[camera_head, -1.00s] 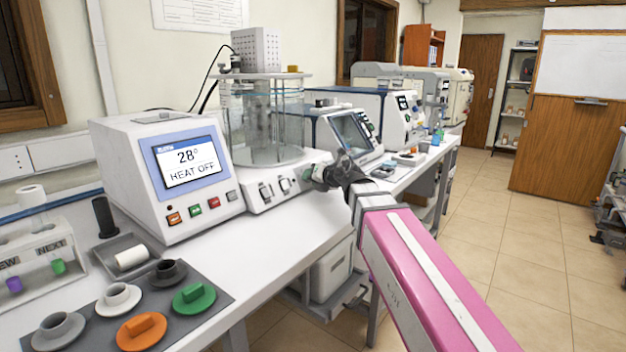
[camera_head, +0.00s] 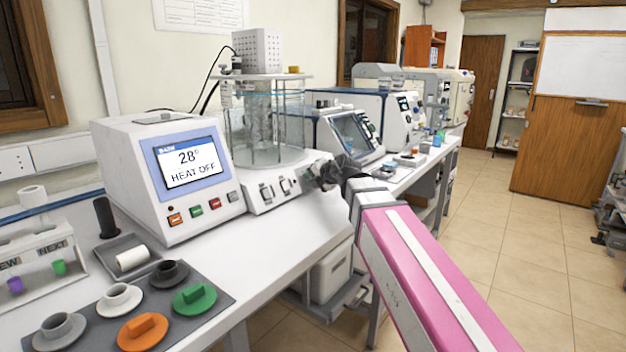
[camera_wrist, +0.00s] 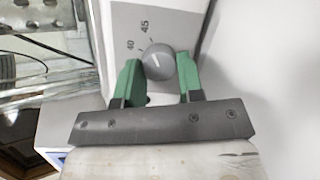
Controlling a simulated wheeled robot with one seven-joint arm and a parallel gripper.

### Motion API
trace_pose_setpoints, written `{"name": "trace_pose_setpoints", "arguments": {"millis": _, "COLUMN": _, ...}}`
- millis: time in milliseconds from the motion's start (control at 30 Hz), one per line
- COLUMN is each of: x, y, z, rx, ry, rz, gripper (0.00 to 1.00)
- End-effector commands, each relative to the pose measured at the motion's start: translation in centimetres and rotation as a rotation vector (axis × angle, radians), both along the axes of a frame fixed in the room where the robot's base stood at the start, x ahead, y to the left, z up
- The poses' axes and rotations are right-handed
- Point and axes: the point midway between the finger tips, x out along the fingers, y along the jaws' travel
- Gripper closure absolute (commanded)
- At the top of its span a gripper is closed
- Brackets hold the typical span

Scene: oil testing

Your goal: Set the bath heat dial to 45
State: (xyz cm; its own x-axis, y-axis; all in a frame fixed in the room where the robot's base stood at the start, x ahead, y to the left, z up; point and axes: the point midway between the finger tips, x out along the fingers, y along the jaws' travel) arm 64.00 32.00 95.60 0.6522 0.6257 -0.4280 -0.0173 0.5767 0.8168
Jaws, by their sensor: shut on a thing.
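The grey round heat dial (camera_wrist: 158,66) is on the light grey front panel of the bath in the wrist view, with a short white pointer line on its face. The marks 40 (camera_wrist: 130,45) and 45 (camera_wrist: 146,24) are printed beyond it, and the pointer's exact reading is hard to tell. My gripper (camera_wrist: 159,58) is shut on the dial, one green finger on each side. In the head view my gripper (camera_head: 322,175) is at the right end of the bath's (camera_head: 270,198) front and hides the dial. The display (camera_head: 190,163) reads 28° and HEAT OFF.
The clear glass bath vessel (camera_head: 262,130) stands above the panel. Another instrument (camera_head: 350,135) stands close to the right of my gripper. A dark mat (camera_head: 225,297) with several cups and lids lies at the front left. The floor right of the bench is clear.

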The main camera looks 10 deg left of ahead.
Motion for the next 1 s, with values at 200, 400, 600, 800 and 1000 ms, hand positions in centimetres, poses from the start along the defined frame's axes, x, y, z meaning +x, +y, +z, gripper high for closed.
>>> {"name": "trace_pose_setpoints", "arguments": {"millis": 200, "x": -0.1, "y": 0.0, "z": -0.1, "rx": -0.001, "ry": 0.004, "rz": 0.000, "gripper": 0.89}}
{"name": "trace_pose_setpoints", "arguments": {"millis": 400, "x": 0.0, "y": 0.0, "z": -0.1, "rx": -0.001, "ry": 0.003, "rz": 0.000, "gripper": 0.40}}
{"name": "trace_pose_setpoints", "arguments": {"millis": 600, "x": 0.0, "y": 0.0, "z": 0.0, "rx": 0.000, "ry": 0.002, "rz": 0.000, "gripper": 0.40}}
{"name": "trace_pose_setpoints", "arguments": {"millis": 800, "x": -0.6, "y": -0.6, "z": 0.3, "rx": 0.001, "ry": 0.000, "rz": -0.001, "gripper": 0.40}}
{"name": "trace_pose_setpoints", "arguments": {"millis": 1000, "x": -2.9, "y": -2.6, "z": 1.7, "rx": 0.001, "ry": 0.000, "rz": -0.001, "gripper": 0.40}}
